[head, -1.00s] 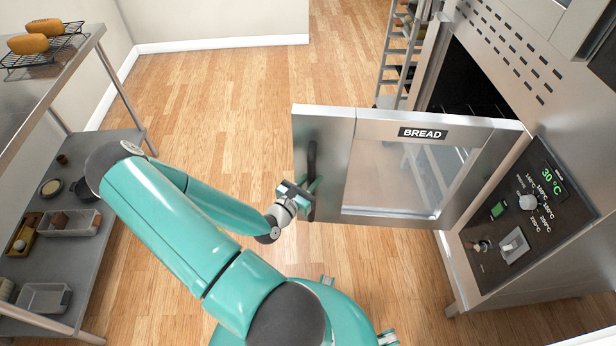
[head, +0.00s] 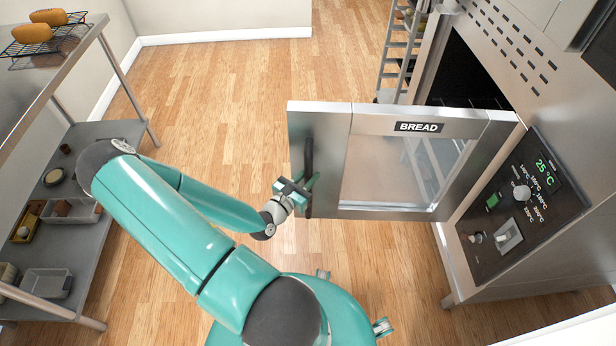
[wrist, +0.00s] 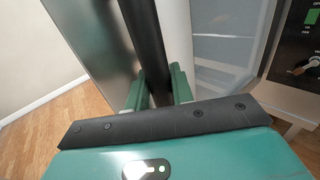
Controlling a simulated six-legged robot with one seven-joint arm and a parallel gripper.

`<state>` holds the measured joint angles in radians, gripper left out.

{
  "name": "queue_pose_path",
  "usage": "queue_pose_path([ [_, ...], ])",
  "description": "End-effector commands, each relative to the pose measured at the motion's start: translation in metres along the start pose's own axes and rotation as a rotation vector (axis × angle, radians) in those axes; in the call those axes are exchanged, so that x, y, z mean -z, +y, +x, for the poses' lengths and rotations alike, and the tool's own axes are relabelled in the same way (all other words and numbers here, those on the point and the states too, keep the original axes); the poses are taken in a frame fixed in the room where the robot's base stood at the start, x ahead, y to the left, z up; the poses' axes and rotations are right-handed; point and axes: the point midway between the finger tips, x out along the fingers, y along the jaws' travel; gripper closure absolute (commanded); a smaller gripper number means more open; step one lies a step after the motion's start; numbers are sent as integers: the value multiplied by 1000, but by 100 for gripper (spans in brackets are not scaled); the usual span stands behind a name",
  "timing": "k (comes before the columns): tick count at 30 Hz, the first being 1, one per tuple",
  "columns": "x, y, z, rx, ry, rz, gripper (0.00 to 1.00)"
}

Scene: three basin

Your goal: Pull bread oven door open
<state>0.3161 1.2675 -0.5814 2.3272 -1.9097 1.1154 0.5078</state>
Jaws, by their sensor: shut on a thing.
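The bread oven door (head: 330,160) is a steel frame with a glass pane and a black BREAD label (head: 419,127). It stands swung well open, hinged at the oven (head: 560,230) on the right. Its black vertical handle (head: 308,165) is near the door's free left edge. My gripper (head: 300,188) is shut on the lower part of the handle. In the wrist view the two green fingers (wrist: 158,90) stand on either side of the black handle bar (wrist: 145,40). The door hides part of the oven's opening.
A control panel (head: 520,210) with knobs and a green display is on the oven front. A steel shelf table (head: 100,135) with trays stands at left. A rack (head: 402,50) stands behind the door. Wooden floor (head: 220,90) is clear between them.

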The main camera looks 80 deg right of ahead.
Motion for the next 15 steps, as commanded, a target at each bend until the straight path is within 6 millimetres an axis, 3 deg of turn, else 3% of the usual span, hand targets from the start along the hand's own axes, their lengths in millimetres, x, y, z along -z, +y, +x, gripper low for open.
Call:
queue_pose_path([
  [1, -1, -3, 1, 6, -2, -2, 73],
  [3, -1, -3, 1, 6, -2, -2, 59],
  [4, -1, -3, 1, 5, -2, -2, 57],
  [15, 0, 0, -6, 0, 1, -1, 57],
])
